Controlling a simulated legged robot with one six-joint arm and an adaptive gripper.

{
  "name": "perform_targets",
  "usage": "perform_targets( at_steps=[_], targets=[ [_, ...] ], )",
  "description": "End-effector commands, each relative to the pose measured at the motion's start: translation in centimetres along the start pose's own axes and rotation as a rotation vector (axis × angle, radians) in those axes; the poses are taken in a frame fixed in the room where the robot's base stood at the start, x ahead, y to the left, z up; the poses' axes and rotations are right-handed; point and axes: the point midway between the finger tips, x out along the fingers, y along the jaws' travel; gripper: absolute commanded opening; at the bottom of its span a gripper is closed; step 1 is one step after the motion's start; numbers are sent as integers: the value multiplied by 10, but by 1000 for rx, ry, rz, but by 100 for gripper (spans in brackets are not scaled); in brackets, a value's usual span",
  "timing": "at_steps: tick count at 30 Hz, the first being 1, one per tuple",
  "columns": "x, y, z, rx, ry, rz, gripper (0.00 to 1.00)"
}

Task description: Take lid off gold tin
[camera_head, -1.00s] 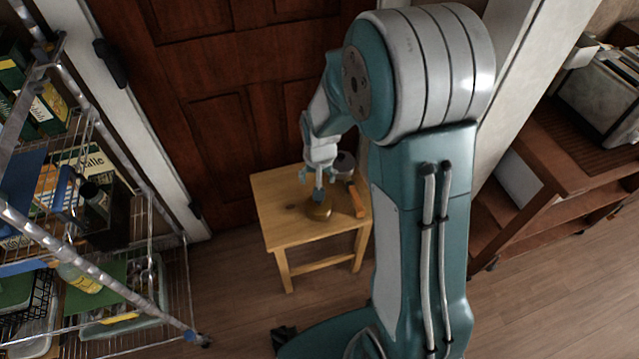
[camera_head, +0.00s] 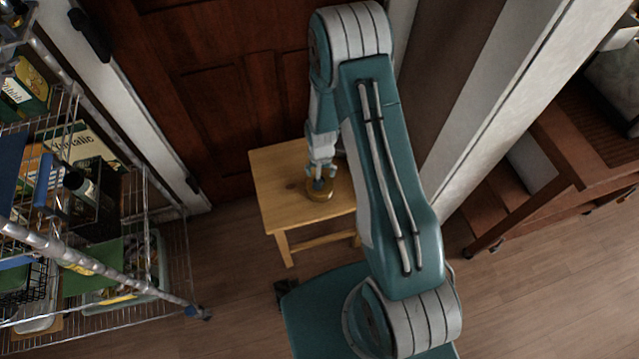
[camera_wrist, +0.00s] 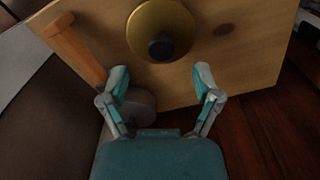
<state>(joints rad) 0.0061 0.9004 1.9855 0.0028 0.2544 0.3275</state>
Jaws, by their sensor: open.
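The gold tin (camera_head: 319,195) stands on a small wooden table in the head view. In the wrist view its round gold lid (camera_wrist: 160,20) with a dark knob (camera_wrist: 160,47) shows from above. My gripper (camera_head: 320,180) is directly above the tin in the head view, very close to it, and hides part of the lid. In the wrist view my gripper (camera_wrist: 163,75) is open, with its two fingers spread wide. The knob lies just beyond the fingertips, between their lines, and no contact shows.
The small wooden table (camera_head: 275,175) stands before a dark red door. An orange-brown bar (camera_wrist: 75,48) and a grey round object (camera_wrist: 135,108) lie near the left finger in the wrist view. A loaded wire rack (camera_head: 150,235) stands at left, and a wooden shelf unit (camera_head: 565,150) at right.

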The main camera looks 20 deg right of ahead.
Motion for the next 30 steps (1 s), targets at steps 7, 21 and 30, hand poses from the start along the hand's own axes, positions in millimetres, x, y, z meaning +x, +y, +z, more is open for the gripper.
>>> perform_targets(
  at_steps=[7,21,30],
  targets=[
    [32,-3,-2,-1,-4,2,81],
    [52,-3,-3,0,0,1,68],
    [52,-3,-3,0,-1,1,0]
  ],
)
